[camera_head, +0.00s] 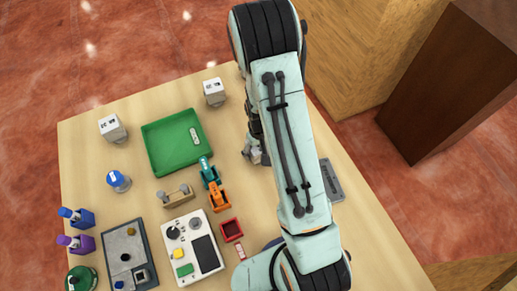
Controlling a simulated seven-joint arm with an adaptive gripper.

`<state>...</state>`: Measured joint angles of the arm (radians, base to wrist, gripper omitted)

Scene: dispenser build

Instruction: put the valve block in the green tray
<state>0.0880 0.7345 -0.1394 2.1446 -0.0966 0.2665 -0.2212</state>
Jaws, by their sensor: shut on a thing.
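The green tray (160,150) lies flat in the upper middle of the wooden table. A small pale, elongated part (195,135) lies in it near the right side. My gripper (256,154) is right of the tray, partly hidden behind my arm. It is shut on a small grey piece, which I take to be the valve block; its shape is mostly hidden. The piece is apart from the tray. I cannot tell its height above the table.
White labelled blocks (112,128) (214,92) stand beside the tray. Teal (209,172) and orange (217,196) parts, a wooden holder (176,196) and a blue-topped part (118,180) stand in front. A white panel (193,246) and a red tray (231,229) are nearer.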

